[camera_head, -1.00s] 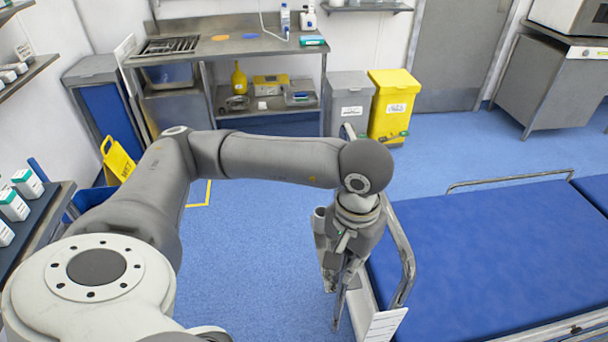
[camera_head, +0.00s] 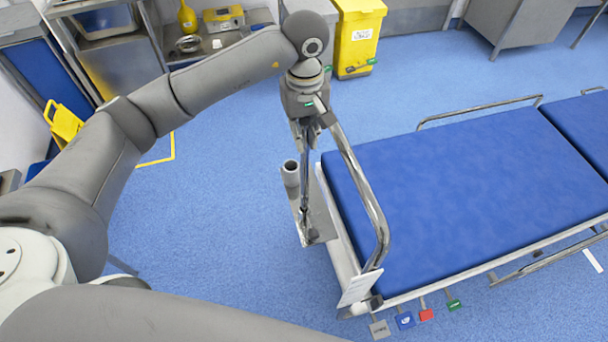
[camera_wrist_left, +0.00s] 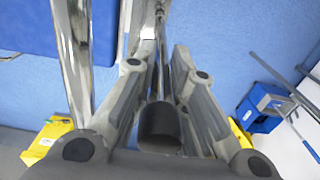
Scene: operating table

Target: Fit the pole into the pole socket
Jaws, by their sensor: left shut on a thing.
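The pole (camera_head: 304,190) is a thin grey rod that hangs roughly upright from my left gripper (camera_head: 306,132), beside the head end of the bed. My left gripper is shut on it; the fingers also show on both sides of the rod in the left wrist view (camera_wrist_left: 160,88). The pole socket (camera_head: 290,176) appears as a short grey upright tube with an open top, just left of the pole, by a grey bracket plate. The pole's lower part is outside the tube and ends near the plate; whether it touches cannot be told. My right gripper is out of view.
The bed's metal end rail (camera_head: 362,195) curves close to the right of my left gripper, with the blue mattress (camera_head: 460,185) beyond. A yellow bin (camera_head: 358,40) stands behind. The blue floor (camera_head: 215,220) to the left is clear.

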